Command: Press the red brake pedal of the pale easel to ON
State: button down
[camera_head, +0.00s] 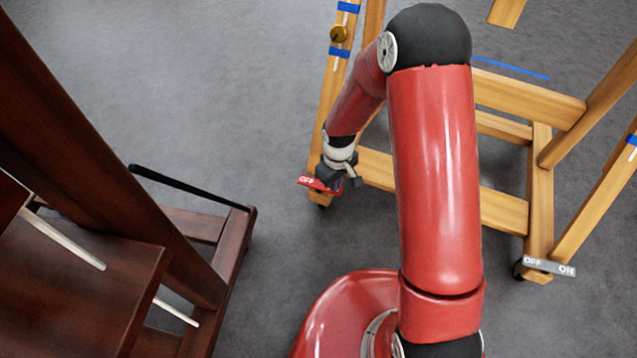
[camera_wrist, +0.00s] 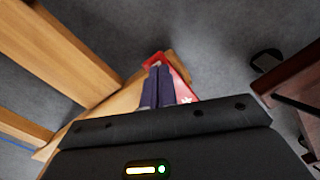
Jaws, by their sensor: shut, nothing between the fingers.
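The pale easel (camera_head: 500,205) is light wood and stands on the floor at the right. Its red brake pedal (camera_head: 308,183) is at the foot of its left leg, with white OFF lettering on the left end. The pedal's right part is hidden by my gripper (camera_head: 335,186), so its ON lettering does not show. My gripper is shut and empty, pointing down over the pedal. In the wrist view, the closed fingers (camera_wrist: 158,83) overlap the red pedal (camera_wrist: 178,76), with white marks beside them. I cannot tell whether they touch it.
A grey pedal (camera_head: 550,266) marked OFF and ON is at the pale easel's right foot. A dark brown wooden easel (camera_head: 238,262) fills the left, with a black bar (camera_head: 185,187) near its base. Grey floor (camera_head: 240,110) lies open between the two easels.

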jog(key=shift+f, duration=0.35)
jog(key=shift+r+p, duration=2.3)
jog(key=shift+r, duration=1.2)
